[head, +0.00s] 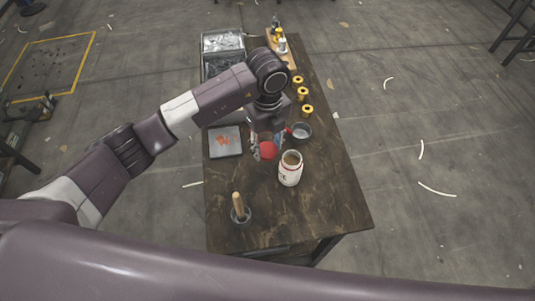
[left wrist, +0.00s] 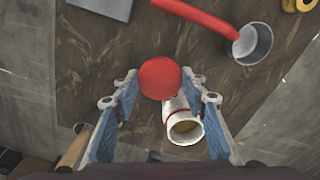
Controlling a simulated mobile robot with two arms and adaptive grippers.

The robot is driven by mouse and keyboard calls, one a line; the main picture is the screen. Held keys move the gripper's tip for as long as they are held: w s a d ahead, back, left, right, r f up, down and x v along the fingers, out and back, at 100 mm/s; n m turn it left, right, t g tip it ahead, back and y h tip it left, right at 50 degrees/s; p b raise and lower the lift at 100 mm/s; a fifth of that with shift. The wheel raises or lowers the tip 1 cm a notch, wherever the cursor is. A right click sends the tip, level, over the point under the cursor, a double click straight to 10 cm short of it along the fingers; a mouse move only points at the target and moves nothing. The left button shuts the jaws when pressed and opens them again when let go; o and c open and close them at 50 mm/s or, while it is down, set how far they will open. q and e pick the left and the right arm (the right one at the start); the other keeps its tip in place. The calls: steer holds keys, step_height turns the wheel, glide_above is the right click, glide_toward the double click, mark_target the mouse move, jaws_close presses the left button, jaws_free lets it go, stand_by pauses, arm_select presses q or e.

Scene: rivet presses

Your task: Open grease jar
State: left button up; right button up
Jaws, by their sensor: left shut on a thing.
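The white grease jar (head: 290,174) stands upright on the dark wooden table, its mouth open and showing brownish contents. It also shows in the left wrist view (left wrist: 183,129), just below the gripper. My left gripper (head: 267,150) is shut on the round red lid (head: 268,150), beside the jar and to its left in the head view. In the left wrist view the lid (left wrist: 160,78) sits between the two fingers, apart from the jar mouth. My right gripper is not in view.
A metal pot (left wrist: 252,42) with a red handle stands behind the jar. A cup with a wooden-handled tool (head: 240,208) is near the front left. A grey smeared tray (head: 225,141), yellow spools (head: 306,109) and metal bins (head: 222,40) lie farther back. The table's right front is clear.

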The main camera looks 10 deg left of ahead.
mark_target(268, 165)
arm_select(q)
step_height(268, 165, down, 6)
steer(key=shift+f+p, duration=0.15)
steer(key=shift+p, duration=0.3)
steer(key=shift+f, duration=0.2)
steer(key=shift+f, duration=0.2)
steer(key=o, duration=1.3)
steer(key=shift+r, duration=0.15)
